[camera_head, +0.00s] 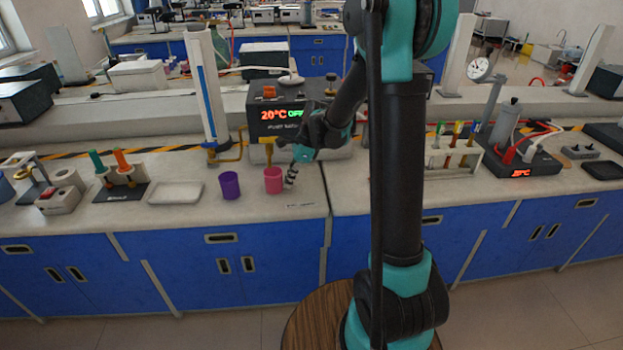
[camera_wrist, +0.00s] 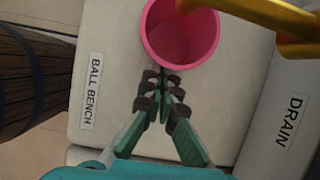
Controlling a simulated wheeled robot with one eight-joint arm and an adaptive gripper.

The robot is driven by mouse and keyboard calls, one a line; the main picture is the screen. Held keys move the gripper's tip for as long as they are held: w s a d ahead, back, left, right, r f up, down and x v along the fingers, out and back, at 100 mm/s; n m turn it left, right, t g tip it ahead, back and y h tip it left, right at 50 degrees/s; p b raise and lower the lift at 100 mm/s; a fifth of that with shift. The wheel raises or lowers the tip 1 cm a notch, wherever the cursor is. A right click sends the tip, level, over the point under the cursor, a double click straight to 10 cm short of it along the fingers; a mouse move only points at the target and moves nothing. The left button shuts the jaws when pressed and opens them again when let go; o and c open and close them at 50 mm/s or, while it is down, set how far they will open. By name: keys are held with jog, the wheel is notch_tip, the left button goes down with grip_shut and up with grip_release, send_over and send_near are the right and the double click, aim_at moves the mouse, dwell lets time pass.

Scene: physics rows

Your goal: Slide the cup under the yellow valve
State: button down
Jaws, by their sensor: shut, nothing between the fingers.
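A pink cup (camera_head: 273,180) stands upright on the bench, right of a purple cup (camera_head: 229,186). In the wrist view the pink cup (camera_wrist: 181,34) shows its open mouth, with the yellow valve pipe (camera_wrist: 274,16) overlapping its right rim from above. In the head view the yellow valve (camera_head: 268,150) is just above the pink cup, below the device with the red display. My gripper (camera_head: 290,178) is low beside the cup's right side. In the wrist view my gripper (camera_wrist: 164,86) is shut and empty, its tips close to the cup wall; I cannot tell if they touch.
Labels reading BALL BENCH (camera_wrist: 91,91) and DRAIN (camera_wrist: 285,122) lie on the bench. A white tray (camera_head: 175,193) and a black stand with green and orange handles (camera_head: 120,188) are further left. Bench surface is clear in front of the cups.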

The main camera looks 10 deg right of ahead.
jog(key=shift+a, duration=0.25)
jog(key=shift+d, duration=0.1)
jog(key=shift+d, duration=0.1)
jog(key=shift+d, duration=1.1)
notch_tip(320, 180, up, 8)
dwell(0.6)
